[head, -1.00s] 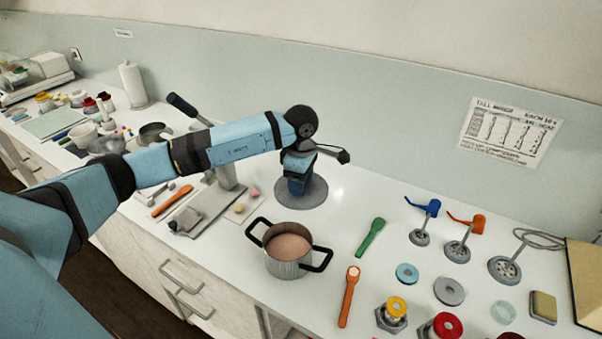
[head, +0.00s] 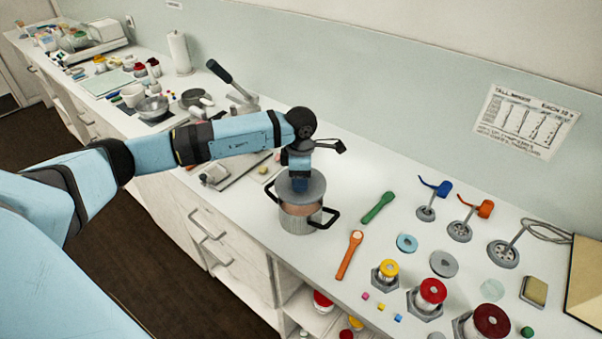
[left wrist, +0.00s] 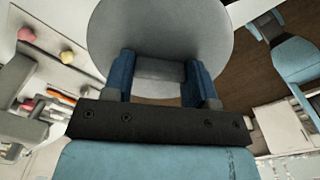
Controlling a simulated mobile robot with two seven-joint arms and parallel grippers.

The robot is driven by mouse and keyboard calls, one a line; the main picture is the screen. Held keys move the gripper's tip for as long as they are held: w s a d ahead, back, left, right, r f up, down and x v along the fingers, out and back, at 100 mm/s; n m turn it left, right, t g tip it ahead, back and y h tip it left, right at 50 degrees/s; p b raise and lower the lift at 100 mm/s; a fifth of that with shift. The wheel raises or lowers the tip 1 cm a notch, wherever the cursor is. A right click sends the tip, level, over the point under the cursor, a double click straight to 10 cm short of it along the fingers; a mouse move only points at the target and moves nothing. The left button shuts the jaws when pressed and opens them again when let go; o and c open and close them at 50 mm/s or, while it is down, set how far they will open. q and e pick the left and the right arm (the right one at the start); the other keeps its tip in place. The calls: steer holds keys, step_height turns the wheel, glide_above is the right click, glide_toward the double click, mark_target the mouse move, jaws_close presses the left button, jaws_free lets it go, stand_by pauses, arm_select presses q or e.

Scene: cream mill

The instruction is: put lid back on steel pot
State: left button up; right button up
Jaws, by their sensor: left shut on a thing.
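The steel pot (head: 296,222) stands on the counter with two dark side handles, and pinkish-brown contents show below the lid. My left gripper (head: 299,183) is shut on the round grey lid (head: 314,188) and holds it over the pot's opening. The lid looks slightly above the rim, with a gap at the front; contact at the back is hidden. In the left wrist view the blue fingers (left wrist: 160,72) clasp the lid's grip and the grey disc (left wrist: 190,22) fills the upper middle; the pot is hidden there. My right gripper is not in view.
An open shelf (head: 318,315) is below the counter.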

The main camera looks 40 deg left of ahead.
arm_select(q)
steer(key=shift+a+f+b, duration=0.1)
steer(key=shift+f+b, duration=0.45)
steer(key=shift+f, duration=0.65)
step_height(320, 180, down, 2)
steer(key=shift+f+b, duration=0.1)
steer(key=shift+b, duration=0.75)
steer(key=shift+f+b, duration=0.1)
steer(key=shift+b, duration=0.45)
steer(key=shift+f, duration=0.15)
steer(key=shift+f+b, duration=0.35)
steer(key=shift+b, duration=0.45)
stand_by(0.9)
